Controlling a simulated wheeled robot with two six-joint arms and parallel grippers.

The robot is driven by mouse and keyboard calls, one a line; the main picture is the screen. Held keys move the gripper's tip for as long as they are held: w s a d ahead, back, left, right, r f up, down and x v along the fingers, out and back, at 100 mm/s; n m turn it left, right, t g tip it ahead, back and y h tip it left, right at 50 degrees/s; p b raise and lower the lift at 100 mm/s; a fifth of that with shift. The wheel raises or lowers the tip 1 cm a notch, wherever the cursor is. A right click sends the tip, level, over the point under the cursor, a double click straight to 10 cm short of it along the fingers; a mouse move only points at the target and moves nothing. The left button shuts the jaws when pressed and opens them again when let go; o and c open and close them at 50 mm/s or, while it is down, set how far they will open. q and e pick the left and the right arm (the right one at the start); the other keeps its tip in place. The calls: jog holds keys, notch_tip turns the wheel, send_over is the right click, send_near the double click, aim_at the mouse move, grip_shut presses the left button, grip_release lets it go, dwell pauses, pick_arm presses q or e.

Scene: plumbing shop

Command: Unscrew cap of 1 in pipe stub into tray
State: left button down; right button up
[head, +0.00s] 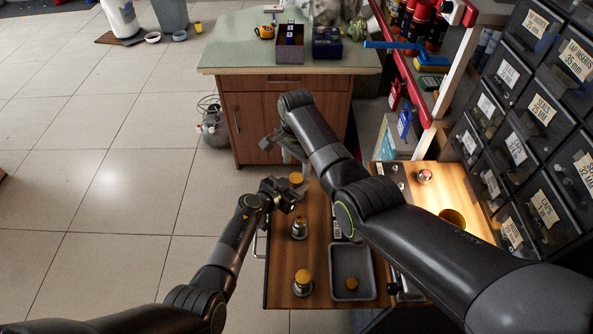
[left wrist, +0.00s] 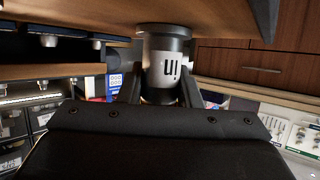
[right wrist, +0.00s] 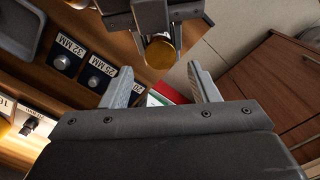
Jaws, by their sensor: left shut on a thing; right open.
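The 1 in pipe stub (left wrist: 162,68) is a grey cylinder with dark ends, its marking upside down in the left wrist view. My left gripper (head: 283,194) is shut on its side, at the far end of the wooden bench top. Its orange-yellow cap (right wrist: 160,52) shows at the stub's end in the right wrist view, and in the head view (head: 296,178). My right gripper (right wrist: 162,82) is open and empty, the cap just beyond and between its fingertips, apart from them. The grey tray (head: 338,260) on the bench holds one yellow cap (head: 351,284).
A stub with a yellow cap (head: 303,283) stands at the near left of the bench, another stub (head: 298,230) behind it. Labelled size marks (right wrist: 97,75) line the bench. Drawer bins (head: 535,120) stand on the right. A cabinet (head: 280,110) stands beyond; open floor lies left.

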aim_at(297, 177)
jog(key=shift+f, duration=2.45)
jog(key=c, duration=1)
jog(key=shift+n, duration=1.7)
jog(key=o, duration=1.1)
